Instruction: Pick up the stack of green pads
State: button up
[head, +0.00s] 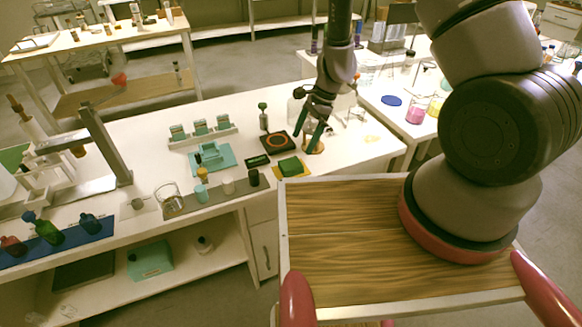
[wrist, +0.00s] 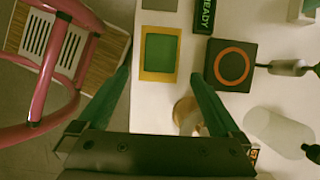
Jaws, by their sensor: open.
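The stack of green pads (head: 289,167) sits on a yellow tray (head: 305,172) near the front edge of the white bench. In the wrist view the green pads (wrist: 159,54) show as a square inside the yellow tray (wrist: 145,76), in line with the gap between my fingers. How many pads are stacked cannot be told. My gripper (head: 305,143) is open with green fingers, just behind and to the right of the pads in the head view. In the wrist view my gripper (wrist: 163,66) has nothing between its fingers.
A black device with an orange ring (head: 277,144) stands close behind the pads, and a dark "READY" display (head: 258,161) stands to their left. A brownish round object (wrist: 186,114) is near my right finger. My wood-topped base (head: 345,235) is in front of the bench.

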aim_at(292, 163)
jog(key=x, duration=0.9)
jog(key=shift+a, duration=0.15)
jog(key=c, duration=1.3)
notch_tip(292, 163, up, 10)
